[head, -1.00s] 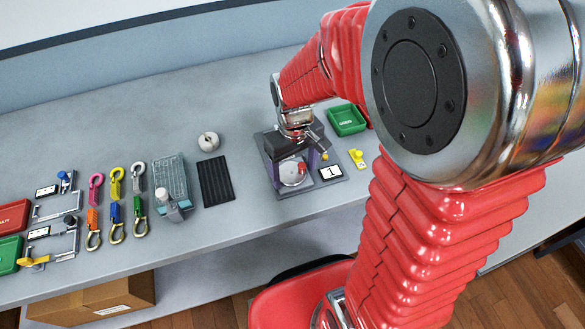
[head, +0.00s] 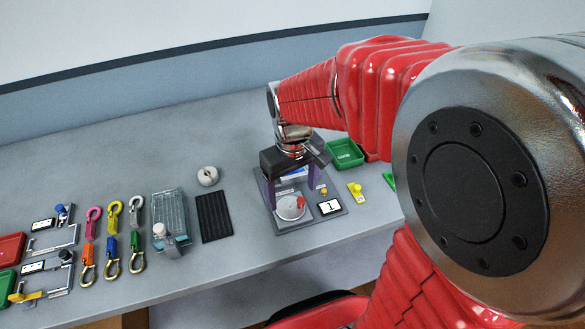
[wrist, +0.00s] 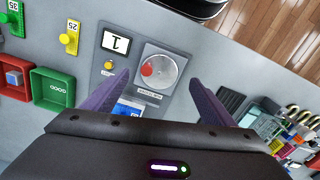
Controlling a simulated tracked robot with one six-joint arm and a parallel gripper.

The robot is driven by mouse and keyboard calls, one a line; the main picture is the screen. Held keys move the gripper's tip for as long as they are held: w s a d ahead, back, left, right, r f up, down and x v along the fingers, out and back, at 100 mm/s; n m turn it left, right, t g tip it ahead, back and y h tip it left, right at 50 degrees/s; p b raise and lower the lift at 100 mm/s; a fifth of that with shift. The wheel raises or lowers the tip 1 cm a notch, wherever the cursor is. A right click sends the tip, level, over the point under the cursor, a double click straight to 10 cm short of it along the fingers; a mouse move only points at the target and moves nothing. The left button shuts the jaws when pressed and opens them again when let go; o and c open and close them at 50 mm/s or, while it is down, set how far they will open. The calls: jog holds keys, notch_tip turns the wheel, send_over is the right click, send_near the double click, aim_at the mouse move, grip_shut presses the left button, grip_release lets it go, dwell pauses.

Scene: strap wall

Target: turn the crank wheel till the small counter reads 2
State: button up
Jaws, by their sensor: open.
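The crank wheel (head: 290,207) is a pale disc with a red knob (wrist: 148,69) on its face. It is mounted on a grey plate (head: 283,225), and the wheel also shows in the wrist view (wrist: 166,74). The small counter (head: 329,207) beside it reads 1, and shows in the wrist view (wrist: 116,43) too. My gripper (wrist: 160,77) is open and empty. Its two purple fingers are spread on either side of the wheel in the wrist view. In the head view my gripper (head: 290,189) hangs over the plate, above and behind the wheel, apart from the knob.
A yellow button (wrist: 108,66) and a blue-and-white label (wrist: 128,107) are on the plate. A green tray (head: 345,153) and a yellow tag piece (head: 356,192) lie to the right. A black ribbed mat (head: 214,217), wire basket (head: 170,210) and several carabiners are left.

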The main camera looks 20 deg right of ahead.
notch_tip(320, 180, up, 8)
dwell(0.4)
jog(key=shift+w+f, duration=0.1)
jog(key=s+r+m+t, duration=0.2)
jog(key=s+r+t, duration=0.2)
jog(key=s, duration=0.6)
jog(key=shift+s+a+r+m+t, duration=0.15)
jog(key=shift+r+m+t, duration=0.15)
jog(key=shift+t, duration=0.5)
jog(key=shift+f, duration=0.1)
dwell(1.5)
